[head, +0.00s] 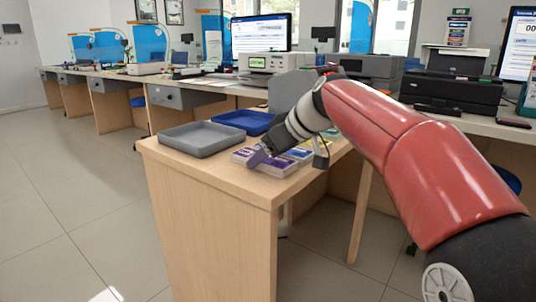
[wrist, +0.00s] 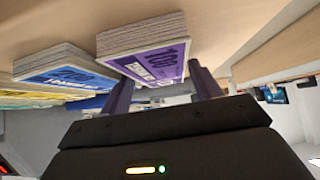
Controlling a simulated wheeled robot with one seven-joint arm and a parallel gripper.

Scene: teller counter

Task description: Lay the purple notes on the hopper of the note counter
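The purple notes (wrist: 150,55) form a banded bundle lying on the light wood counter in the wrist view. In the head view the purple bundle (head: 278,168) lies at the counter's near edge, partly behind my gripper (head: 260,156). In the wrist view my gripper (wrist: 164,88) is open. Its two fingers point towards the bundle, one overlapping its left side in the picture and one just beyond its right side. I cannot tell whether they touch it. The note counter (head: 257,63) looks to be the pale machine with a green display on the back desk; its hopper is not clear.
A blue bundle (wrist: 68,68) lies beside the purple one, with yellow notes (wrist: 25,98) beyond. A grey tray (head: 203,151) and a blue tray (head: 247,117) lie on the counter. A monitor (head: 261,33) and dark printers (head: 450,92) stand on the back desks.

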